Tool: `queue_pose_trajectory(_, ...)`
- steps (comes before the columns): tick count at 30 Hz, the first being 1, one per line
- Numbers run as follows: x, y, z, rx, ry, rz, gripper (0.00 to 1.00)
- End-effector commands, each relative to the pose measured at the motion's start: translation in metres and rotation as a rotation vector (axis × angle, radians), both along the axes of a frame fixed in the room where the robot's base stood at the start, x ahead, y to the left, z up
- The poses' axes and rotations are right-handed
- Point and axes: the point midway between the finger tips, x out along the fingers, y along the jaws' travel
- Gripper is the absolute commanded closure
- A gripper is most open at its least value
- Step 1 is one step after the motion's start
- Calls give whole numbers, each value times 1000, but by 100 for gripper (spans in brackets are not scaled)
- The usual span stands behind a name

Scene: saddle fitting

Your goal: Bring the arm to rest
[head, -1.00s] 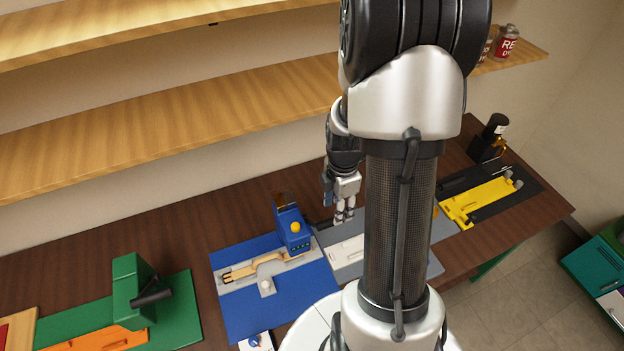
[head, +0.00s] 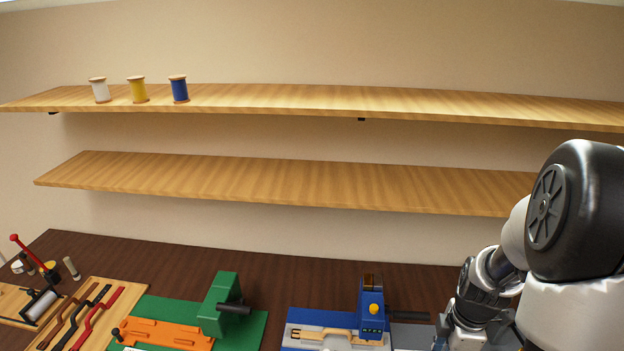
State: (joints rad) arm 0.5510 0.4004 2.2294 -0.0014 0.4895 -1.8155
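My arm stands at the right of the head view, bent at a large black joint with white and grey links. My gripper (head: 437,345) hangs at the lower right, beside the blue station, and its fingertips are mostly cut off by the bottom edge. Whether it is open or shut does not show. The blue station (head: 372,310) has a yellow knob, and a tan strap (head: 325,334) lies on its grey plate.
A green station (head: 222,305) with an orange plate (head: 165,334) stands left of the blue one. A wooden board (head: 85,318) holds several coloured strap-like tools. Two shelves run along the wall; white, yellow and blue spools (head: 180,89) stand on the upper one.

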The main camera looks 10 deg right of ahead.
Motion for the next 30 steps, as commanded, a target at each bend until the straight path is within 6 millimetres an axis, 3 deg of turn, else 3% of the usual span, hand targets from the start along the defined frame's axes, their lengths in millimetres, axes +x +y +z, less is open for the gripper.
queue_pose_trajectory(8,7,36,16,-17,-70,-206,60)
queue_pose_trajectory(14,-1,79,30,-3,-153,-431,60)
queue_pose_trajectory(24,-63,164,25,153,-310,-959,60)
queue_pose_trajectory(30,-96,187,12,256,-340,-1171,60)
